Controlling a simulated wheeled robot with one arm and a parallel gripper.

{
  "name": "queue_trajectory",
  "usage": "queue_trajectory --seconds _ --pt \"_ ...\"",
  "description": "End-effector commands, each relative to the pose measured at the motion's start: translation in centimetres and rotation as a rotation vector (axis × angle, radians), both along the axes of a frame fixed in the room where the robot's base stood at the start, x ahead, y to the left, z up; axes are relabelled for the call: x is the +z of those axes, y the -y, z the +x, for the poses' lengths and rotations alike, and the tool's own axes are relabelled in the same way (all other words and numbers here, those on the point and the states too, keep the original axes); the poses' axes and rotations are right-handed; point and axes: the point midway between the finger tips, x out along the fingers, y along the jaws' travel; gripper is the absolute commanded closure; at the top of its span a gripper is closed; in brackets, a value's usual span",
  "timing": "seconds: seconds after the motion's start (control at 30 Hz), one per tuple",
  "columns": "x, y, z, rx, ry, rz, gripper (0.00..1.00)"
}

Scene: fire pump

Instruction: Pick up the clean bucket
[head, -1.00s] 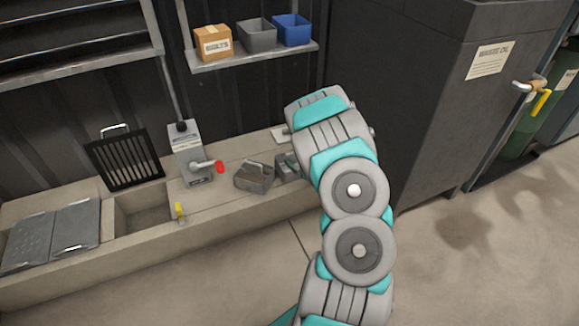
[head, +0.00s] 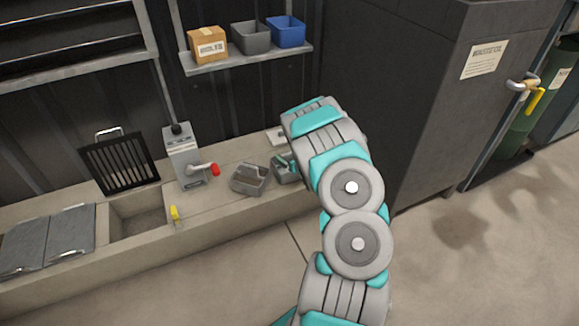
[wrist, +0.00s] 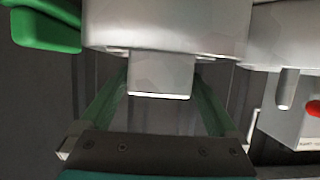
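Two small grey buckets stand on the concrete ledge to the right of the pump box. The left bucket (head: 249,180) is upright and in full view, its inside looking grey. The right bucket (head: 285,172) is partly hidden by my arm and gripper. I cannot tell for sure which one is the clean bucket. My gripper (head: 284,160) is at the right bucket in the head view, mostly hidden behind my arm. In the wrist view, two green fingers (wrist: 160,105) stand apart; their tips are hidden behind a pale block.
The grey pump box (head: 183,158) with a red-tipped lever stands left of the buckets. An open trough (head: 138,212), a leaning grate (head: 120,163) and a yellow handle (head: 175,213) lie further left. A shelf (head: 250,57) hangs behind. A dark cabinet (head: 430,110) stands to the right.

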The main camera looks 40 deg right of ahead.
Motion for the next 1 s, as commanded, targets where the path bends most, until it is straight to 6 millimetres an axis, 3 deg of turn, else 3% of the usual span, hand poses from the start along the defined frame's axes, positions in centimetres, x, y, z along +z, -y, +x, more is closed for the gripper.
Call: queue_trajectory --seconds 0.07,0.8,1.0 --pt "0.02 -0.01 0.01 0.000 0.000 0.000 0.15" --pt "0.07 0.00 0.03 0.000 0.001 0.000 0.98" --pt "0.09 0.01 0.04 0.000 0.002 0.000 1.00"
